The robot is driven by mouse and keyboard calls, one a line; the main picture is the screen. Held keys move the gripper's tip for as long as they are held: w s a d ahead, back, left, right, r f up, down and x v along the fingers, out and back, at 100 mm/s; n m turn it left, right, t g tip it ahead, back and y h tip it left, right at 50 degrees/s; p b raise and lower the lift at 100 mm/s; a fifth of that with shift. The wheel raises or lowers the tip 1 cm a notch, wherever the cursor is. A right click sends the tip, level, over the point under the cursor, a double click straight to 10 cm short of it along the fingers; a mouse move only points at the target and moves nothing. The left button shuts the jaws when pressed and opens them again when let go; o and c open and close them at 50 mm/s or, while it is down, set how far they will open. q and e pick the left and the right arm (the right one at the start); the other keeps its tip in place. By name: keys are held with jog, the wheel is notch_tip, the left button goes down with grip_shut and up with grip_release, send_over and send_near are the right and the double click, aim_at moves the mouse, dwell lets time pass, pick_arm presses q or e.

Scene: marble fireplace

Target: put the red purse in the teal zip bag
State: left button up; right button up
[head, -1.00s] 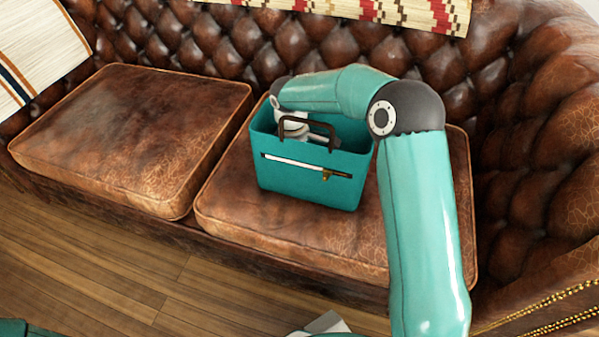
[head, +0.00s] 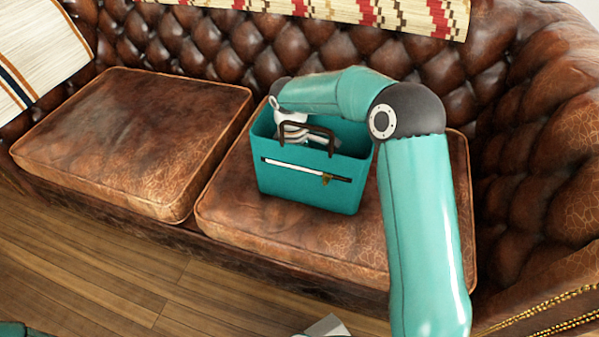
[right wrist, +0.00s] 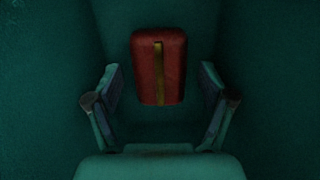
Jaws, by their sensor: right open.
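The teal zip bag (head: 275,185) stands upright on the right seat cushion, its top open and its dark handle raised. My right gripper (head: 300,135) reaches down into the bag's opening; its fingertips are hidden by the bag wall in the head view. In the right wrist view, the red purse (right wrist: 158,68), with a yellowish strip down its middle, lies inside the bag, with teal walls around it. My right gripper (right wrist: 160,88) is open, its fingers apart on either side below the purse, with visible gaps. My left gripper is not in view.
The bag rests on the brown leather sofa's right cushion (head: 230,225). The left cushion (head: 130,140) is bare. A tufted backrest (head: 200,45) rises behind, and a patterned throw (head: 400,12) hangs over it. The padded armrest (head: 550,180) bounds the right side.

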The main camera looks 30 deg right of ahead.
jog(key=r, duration=0.2)
jog(key=r+p, duration=0.1)
jog(key=r, duration=0.1)
jog(key=r+p, duration=0.1)
jog(key=r, duration=0.1)
jog(key=shift+w+a+r, duration=0.25)
jog(key=shift+w, duration=0.05)
